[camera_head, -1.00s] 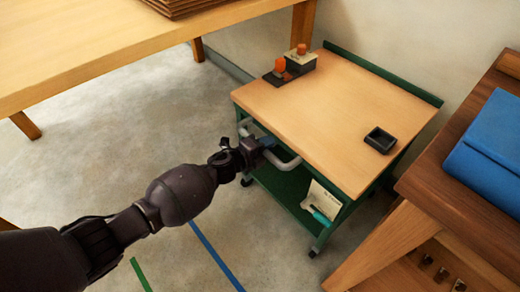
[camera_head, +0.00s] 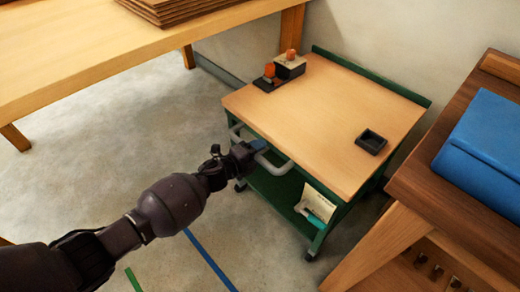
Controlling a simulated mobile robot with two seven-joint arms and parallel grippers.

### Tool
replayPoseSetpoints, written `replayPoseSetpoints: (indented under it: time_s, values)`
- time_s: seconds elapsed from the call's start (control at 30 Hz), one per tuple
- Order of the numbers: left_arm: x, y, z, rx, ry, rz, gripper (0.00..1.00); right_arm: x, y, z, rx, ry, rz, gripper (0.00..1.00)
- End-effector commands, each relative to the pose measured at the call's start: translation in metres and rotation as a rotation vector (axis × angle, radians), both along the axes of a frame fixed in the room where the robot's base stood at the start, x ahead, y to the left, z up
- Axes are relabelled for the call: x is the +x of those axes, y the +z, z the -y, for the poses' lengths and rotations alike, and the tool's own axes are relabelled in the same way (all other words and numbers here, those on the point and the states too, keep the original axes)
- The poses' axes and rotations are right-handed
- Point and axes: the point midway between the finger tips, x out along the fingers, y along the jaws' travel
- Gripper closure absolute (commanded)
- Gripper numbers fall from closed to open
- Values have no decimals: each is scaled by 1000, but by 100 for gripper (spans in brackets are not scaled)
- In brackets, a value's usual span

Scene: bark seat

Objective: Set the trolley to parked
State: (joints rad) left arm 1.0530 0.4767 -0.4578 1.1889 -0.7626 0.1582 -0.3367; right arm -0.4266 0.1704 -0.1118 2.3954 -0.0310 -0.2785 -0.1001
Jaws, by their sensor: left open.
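The trolley (camera_head: 330,120) has a light wooden top and a green frame on casters. It stands against the wall between two tables. A grey bar handle (camera_head: 278,168) runs along its near left side. My left gripper (camera_head: 257,149) is at the handle, its jaws open and around or right beside the bar; the arm hides the exact contact. On the floor are a blue line (camera_head: 208,260) and a short green line (camera_head: 134,280), both near my left arm. My right gripper is not in view.
A black box with orange-topped items (camera_head: 288,66) and a small dark tray (camera_head: 371,142) sit on the trolley top. A wooden table (camera_head: 110,60) stands at left. A brown bench with a blue folder (camera_head: 490,140) is close at right. Floor at left is clear.

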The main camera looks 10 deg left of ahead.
Motion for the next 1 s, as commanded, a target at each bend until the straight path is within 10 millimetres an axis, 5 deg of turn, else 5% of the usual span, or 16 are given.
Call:
replayPoseSetpoints:
  time_s: [0.6,1.0]
  values:
    - [-66,22,-52,-1,-1,6,52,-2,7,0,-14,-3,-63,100]
    - [-75,21,-58,-1,-1,3,52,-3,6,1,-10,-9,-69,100]
